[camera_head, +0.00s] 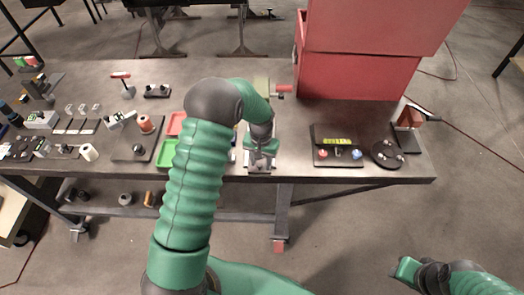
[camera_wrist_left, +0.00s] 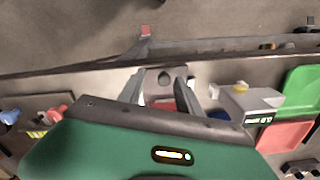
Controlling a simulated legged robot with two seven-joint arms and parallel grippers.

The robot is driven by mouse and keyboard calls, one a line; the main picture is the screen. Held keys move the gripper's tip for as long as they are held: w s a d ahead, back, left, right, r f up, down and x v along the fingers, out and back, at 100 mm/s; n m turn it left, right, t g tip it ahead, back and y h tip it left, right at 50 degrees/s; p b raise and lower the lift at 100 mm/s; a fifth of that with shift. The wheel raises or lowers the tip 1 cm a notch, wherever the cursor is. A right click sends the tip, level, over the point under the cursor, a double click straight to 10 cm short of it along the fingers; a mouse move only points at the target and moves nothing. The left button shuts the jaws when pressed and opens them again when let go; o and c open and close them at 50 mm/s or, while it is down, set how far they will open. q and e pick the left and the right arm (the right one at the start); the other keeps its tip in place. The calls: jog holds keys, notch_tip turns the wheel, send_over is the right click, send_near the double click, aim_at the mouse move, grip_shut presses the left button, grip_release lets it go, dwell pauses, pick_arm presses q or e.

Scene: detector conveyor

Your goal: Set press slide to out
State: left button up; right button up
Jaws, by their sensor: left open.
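The press stands near the middle of the table, partly hidden by my left arm. Its red handle (camera_head: 283,88) and pale upper body (camera_head: 261,86) show behind the arm in the head view.
A red cabinet (camera_head: 356,70) stands at the back right. Right of the gripper are a black panel with buttons (camera_head: 337,148) and a round black disc (camera_head: 388,154). Red (camera_head: 176,124) and green (camera_head: 166,153) trays and several small parts lie to the left.

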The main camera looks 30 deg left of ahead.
pick_arm(q)
notch_tip(320, 180, up, 15)
jog(key=b, duration=0.3)
jog(key=s+d+f+m+t+b, duration=0.1)
jog(key=s+d+f+b, duration=0.1)
jog(key=s+d+f, duration=0.3)
jog(key=s+d+f+m+t+b, duration=0.1)
jog(key=s+d+f, duration=0.4)
jog(key=s, duration=0.6)
jog(key=shift+d+f+m+t+b, duration=0.35)
jog(key=shift+f+b, duration=0.15)
jog(key=shift+b, duration=0.35)
pick_arm(e)
notch_tip(320, 180, down, 8)
jog(key=a, duration=0.1)
pick_arm(q)
jog(key=shift+s, duration=0.1)
pick_arm(e)
jog(key=shift+r, duration=0.1)
pick_arm(q)
jog(key=shift+d+r, duration=0.1)
jog(key=shift+d, duration=0.3)
pick_arm(e)
jog(key=shift+d, duration=0.3)
